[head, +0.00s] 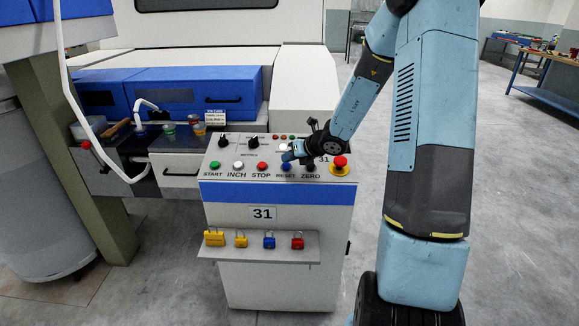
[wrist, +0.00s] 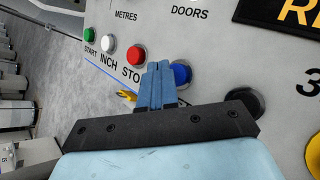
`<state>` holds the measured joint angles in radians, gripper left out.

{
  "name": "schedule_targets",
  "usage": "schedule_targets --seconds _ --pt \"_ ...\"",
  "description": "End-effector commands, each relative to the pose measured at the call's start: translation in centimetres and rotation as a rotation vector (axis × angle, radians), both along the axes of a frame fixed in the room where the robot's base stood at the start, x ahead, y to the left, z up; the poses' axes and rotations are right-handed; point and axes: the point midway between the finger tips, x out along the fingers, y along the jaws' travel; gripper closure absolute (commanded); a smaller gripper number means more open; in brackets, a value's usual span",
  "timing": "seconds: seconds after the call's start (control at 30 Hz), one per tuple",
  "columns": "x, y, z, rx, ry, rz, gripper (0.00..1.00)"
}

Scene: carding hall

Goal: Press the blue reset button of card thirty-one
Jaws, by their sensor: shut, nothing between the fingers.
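The console of card thirty-one (head: 262,213) carries a sloped panel (head: 226,187) with a row of labelled buttons. The blue reset button (head: 286,167) sits between the red stop button (head: 262,166) and the black zero button (head: 310,167). My gripper (head: 290,155) is over the panel by the reset button, its blue fingers shut and empty. In the wrist view the fingertips (wrist: 160,68) overlap the left edge of the blue button (wrist: 181,74), whose right part stays visible. I cannot tell whether they touch it.
A red mushroom button (head: 340,162) on a yellow collar is at the panel's right end. White inch (head: 238,166) and green start (head: 214,165) buttons lie left. Open floor lies to the right.

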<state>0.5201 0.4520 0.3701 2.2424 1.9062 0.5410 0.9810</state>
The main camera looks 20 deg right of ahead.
Motion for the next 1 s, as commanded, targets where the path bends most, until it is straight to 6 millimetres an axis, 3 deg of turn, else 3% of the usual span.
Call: schedule_targets --seconds 0.37,1.0 --pt "-0.1 0.0 0.2 -0.001 0.000 0.001 1.00" --pt "-1.2 0.4 4.7 0.000 -0.001 0.000 1.00"
